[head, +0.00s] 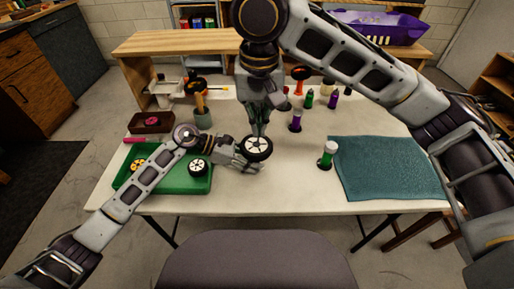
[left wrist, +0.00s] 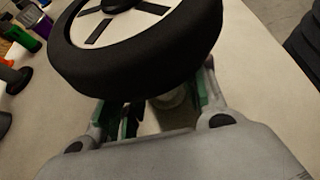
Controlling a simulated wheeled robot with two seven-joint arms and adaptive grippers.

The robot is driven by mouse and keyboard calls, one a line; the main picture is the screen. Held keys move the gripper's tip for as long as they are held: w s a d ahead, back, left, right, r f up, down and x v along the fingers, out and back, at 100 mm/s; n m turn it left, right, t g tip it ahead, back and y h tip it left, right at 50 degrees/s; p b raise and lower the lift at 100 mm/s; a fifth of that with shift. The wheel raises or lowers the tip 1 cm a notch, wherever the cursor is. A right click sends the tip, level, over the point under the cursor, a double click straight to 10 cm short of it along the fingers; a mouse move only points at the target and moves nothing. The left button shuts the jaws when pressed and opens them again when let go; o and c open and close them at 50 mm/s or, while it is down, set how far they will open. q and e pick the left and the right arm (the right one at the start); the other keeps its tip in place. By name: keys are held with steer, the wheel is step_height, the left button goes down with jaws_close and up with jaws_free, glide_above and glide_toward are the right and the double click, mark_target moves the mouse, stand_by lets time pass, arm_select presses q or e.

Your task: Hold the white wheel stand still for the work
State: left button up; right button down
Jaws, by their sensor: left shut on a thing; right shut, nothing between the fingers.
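A wheel with a black tyre and white spokes (head: 257,148) sits near the middle of the table, just beyond my left gripper (head: 249,163). In the left wrist view the wheel (left wrist: 140,62) fills the top and hangs over my left fingers. A small pale part of the white wheel stand (left wrist: 174,99) shows between those fingers, under the wheel. My left gripper (left wrist: 165,106) is shut on it. The wheel hides most of the stand. My right gripper (head: 259,130) is shut and empty, pointing down at the wheel's far edge; I cannot tell whether it touches.
A green tray (head: 180,185) with wheels lies under my left arm. Several small bottles and tools stand behind. The white table (head: 285,190) is clear in front.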

arm_select(q)
steer(key=o, duration=1)
steer(key=shift+a, duration=0.2)
steer(key=shift+v, duration=5.85)
step_height(320, 180, up, 9)
steer(key=p, duration=0.9)
steer(key=shift+r+p, duration=0.55)
steer(key=shift+p, duration=0.05)
